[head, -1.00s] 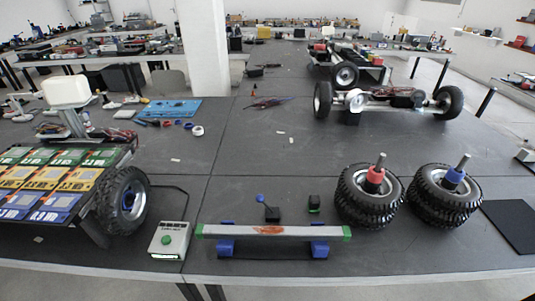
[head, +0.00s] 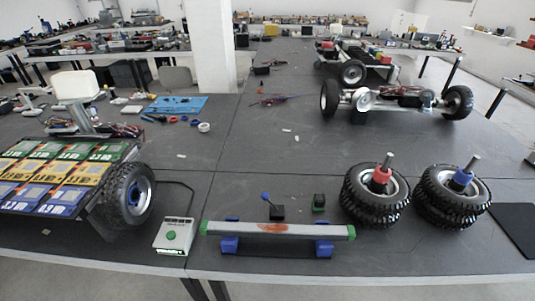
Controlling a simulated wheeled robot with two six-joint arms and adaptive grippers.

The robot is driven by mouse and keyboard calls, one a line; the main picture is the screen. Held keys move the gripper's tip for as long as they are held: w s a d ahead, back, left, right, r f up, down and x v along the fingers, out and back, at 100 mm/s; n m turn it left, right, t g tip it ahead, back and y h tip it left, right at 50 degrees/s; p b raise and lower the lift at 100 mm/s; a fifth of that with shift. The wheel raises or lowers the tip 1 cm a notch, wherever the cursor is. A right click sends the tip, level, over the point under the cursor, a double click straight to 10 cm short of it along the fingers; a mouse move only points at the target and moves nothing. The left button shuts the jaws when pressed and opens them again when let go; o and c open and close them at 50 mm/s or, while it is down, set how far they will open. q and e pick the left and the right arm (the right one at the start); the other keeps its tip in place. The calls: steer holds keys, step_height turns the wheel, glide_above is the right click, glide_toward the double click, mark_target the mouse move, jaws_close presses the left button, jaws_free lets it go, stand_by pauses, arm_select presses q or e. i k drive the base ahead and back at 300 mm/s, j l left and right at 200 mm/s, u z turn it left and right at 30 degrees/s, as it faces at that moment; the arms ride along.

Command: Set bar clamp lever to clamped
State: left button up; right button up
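A silver bar (head: 310,231) with green ends and an orange-brown patch lies across two blue supports (head: 324,247) near the front edge of the table. Behind the bar stands a small black clamp block (head: 277,212). Its short lever with a blue knob (head: 265,196) points up and to the left. Whether either block touches the bar is too small to tell. Neither of my grippers is in view.
A control box with a green button (head: 172,235) stands left of the bar. A panel of coloured modules (head: 58,177) with a wheel (head: 129,193) is at left.

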mark_target(264, 196)
steer(key=j+z, duration=0.35)
steer(key=k+j+z, duration=0.15)
steer(key=z, duration=0.2)
steer(key=k+j+z, duration=0.1)
steer(key=z, duration=0.25)
steer(key=j, duration=0.1)
